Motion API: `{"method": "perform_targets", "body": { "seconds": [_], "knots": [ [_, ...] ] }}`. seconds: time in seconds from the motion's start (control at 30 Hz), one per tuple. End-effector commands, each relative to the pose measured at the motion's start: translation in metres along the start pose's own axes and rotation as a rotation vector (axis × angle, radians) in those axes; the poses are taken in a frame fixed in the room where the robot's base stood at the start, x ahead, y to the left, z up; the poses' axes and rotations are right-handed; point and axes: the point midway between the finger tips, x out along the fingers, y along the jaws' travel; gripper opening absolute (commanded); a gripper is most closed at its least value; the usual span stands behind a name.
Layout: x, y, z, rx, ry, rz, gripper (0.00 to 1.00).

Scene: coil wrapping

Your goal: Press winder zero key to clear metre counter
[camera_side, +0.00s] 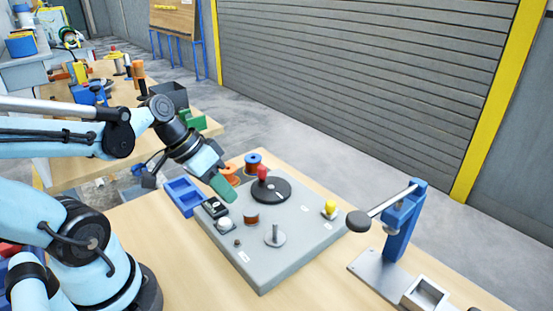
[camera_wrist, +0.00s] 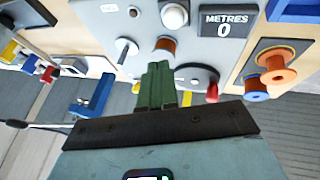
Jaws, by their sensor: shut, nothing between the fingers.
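The winder (camera_side: 262,270) is a grey box on the wooden table, and its top also shows in the wrist view (camera_wrist: 92,12). Its metre counter (camera_wrist: 228,22) reads METRES 0; in the side view the counter (camera_side: 214,207) is small and dark. A white round key (camera_wrist: 174,16) sits beside the counter; it also shows in the side view (camera_side: 225,226). I cannot read a label on it. My gripper (camera_side: 224,190) has green fingers, shut and empty, above the counter side of the winder. In the wrist view the fingertips (camera_wrist: 158,68) appear apart from the white key.
The winder carries a black disc with a red knob (camera_side: 262,173), a copper spool (camera_side: 251,216), a metal post (camera_side: 275,237) and a yellow knob (camera_side: 329,208). A blue tray (camera_side: 184,195) and loose spools (camera_side: 253,160) stand behind. A blue lever stand (camera_side: 404,215) is at right.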

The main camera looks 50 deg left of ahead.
Motion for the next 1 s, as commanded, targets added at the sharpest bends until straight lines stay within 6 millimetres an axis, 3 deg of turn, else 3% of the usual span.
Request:
{"method": "perform_targets", "body": {
  "seconds": [0.2, 0.4, 1.0],
  "knots": [
    [0.0, 0.017, -0.023, 0.07, 0.083, -0.205, 0.0],
    [-0.006, 0.031, -0.04, 0.114, 0.178, -0.269, 0.0],
    [-0.007, 0.033, -0.043, 0.118, 0.196, -0.278, 0.0]
  ]
}}
